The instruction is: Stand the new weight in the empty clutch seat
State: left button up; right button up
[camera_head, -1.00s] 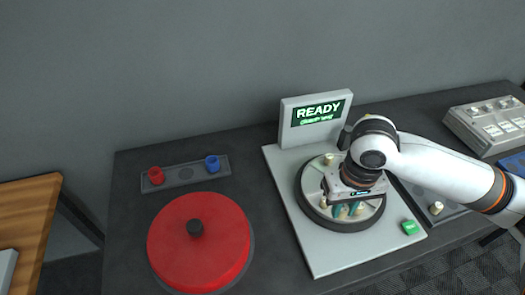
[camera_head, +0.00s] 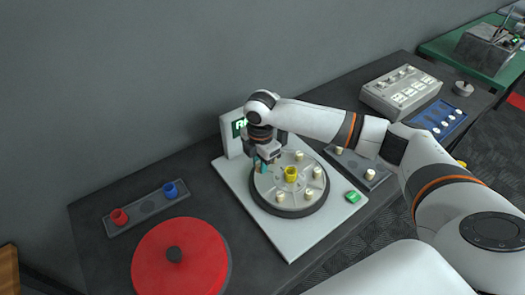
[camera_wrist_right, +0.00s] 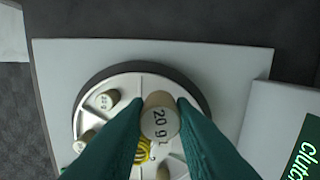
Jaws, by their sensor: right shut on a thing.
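My right gripper (camera_head: 264,166) is over the back-left edge of the round clutch (camera_head: 283,212), fingers pointing down. In the right wrist view it is shut on a tan weight marked "20 g" (camera_wrist_right: 160,118). The weight looks larger than those in the clutch, so it seems raised; its lower end and the place under it are hidden. The clutch has a dark rim, a pale face and a yellow hub (camera_head: 291,174). Several weights stand around the hub, such as a right one (camera_head: 317,172) and a front one (camera_head: 280,196). My left gripper is not in view.
A display box (camera_head: 230,138) stands close behind my right gripper on the pale base plate (camera_head: 290,245). A green button (camera_head: 353,197) is at front right. A grey tray (camera_head: 352,163) with weights lies to the right, a red lid (camera_head: 185,262) to the left.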

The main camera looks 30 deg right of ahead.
jog(key=f+n+b, duration=0.1)
jog(key=w+d+f+n+b, duration=0.1)
jog(key=f+b, duration=0.1)
jog(key=f+n+b, duration=0.1)
jog(key=f, duration=0.1)
jog(key=shift+w+d+f+b, duration=0.1)
jog(key=shift+w+d+b, duration=0.15)
jog(key=shift+d+b, duration=0.1)
jog(key=shift+f, duration=0.7)
jog(key=shift+f+p, duration=0.1)
jog(key=shift+p, duration=0.3)
